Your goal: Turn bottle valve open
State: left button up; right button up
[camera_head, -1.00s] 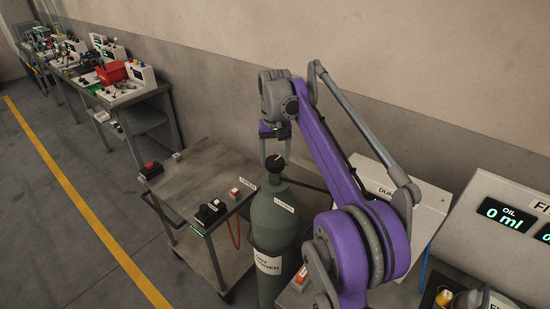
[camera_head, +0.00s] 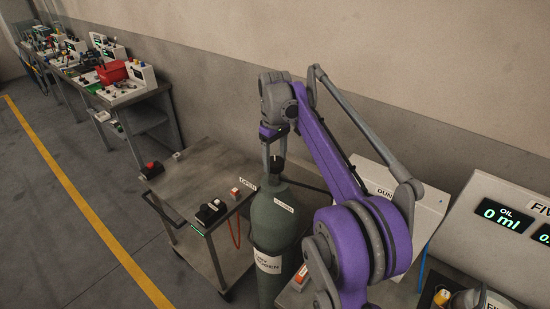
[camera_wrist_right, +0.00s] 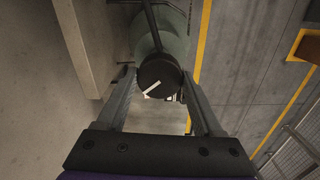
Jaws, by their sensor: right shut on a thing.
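The grey-green gas bottle (camera_head: 272,222) stands upright beside the cart, with a "DRY" label partly readable on its front. Its black round valve knob (camera_head: 277,166) is on top; in the right wrist view the knob (camera_wrist_right: 160,80) bears a white slanted mark. My right gripper (camera_head: 274,158) points down over the bottle and is shut on the knob, one finger on each side. The right wrist view shows this gripper (camera_wrist_right: 159,76) too. My left gripper is not in view.
A grey cart (camera_head: 195,180) with black and red switch boxes stands left of the bottle. The wall is close behind; the floor at left is clear.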

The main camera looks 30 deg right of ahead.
jog(key=n, duration=0.4)
jog(key=shift+n, duration=0.3)
jog(key=n, duration=0.3)
jog(key=shift+n, duration=0.4)
jog(key=n, duration=0.4)
jog(key=shift+n, duration=2)
jog(key=o, duration=1.4)
jog(key=shift+c, duration=0.2)
